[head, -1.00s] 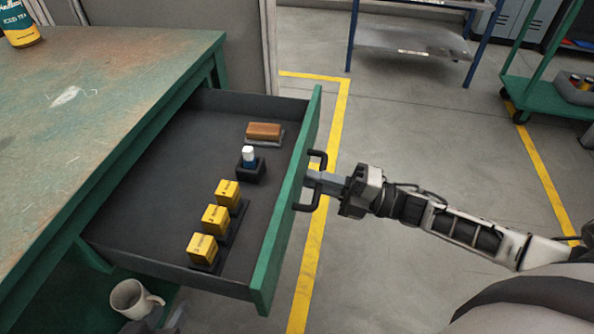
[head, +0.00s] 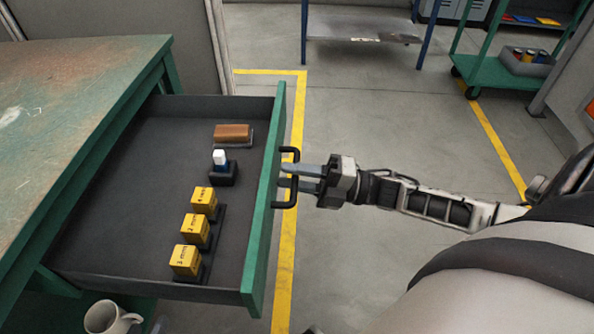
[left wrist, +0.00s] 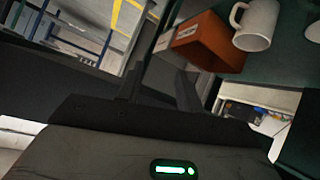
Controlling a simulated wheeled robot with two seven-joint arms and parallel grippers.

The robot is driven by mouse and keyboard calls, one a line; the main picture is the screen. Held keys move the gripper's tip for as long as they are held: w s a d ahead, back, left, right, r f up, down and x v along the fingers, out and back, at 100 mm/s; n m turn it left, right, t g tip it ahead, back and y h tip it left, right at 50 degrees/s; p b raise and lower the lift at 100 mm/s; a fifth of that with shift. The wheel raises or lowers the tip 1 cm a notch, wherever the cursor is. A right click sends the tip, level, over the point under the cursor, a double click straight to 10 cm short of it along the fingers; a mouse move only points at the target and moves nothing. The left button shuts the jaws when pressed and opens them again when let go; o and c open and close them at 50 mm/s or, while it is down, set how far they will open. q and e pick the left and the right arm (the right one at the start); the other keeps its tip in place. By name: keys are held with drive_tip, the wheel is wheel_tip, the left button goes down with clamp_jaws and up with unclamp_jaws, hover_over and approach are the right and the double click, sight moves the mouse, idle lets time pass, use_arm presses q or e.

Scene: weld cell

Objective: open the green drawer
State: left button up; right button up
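The green-fronted drawer (head: 262,215) is pulled well out from the bench, and its dark interior shows in the head view. A black bar handle (head: 292,155) is on its front. My right gripper (head: 284,175) is at this handle, its two fingers apart with a gap between them and their tips still reaching past the bar. It looks open. In the left wrist view, my left gripper (left wrist: 158,82) has its fingers apart with nothing between them, away from the handle. I cannot make it out clearly in the head view.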

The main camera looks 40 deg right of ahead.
use_arm(q)
drive_tip(key=shift+s, duration=0.1)
drive_tip(key=shift+a, duration=0.1)
use_arm(e)
drive_tip(key=v, duration=1.6)
drive_tip(key=shift+r, duration=0.1)
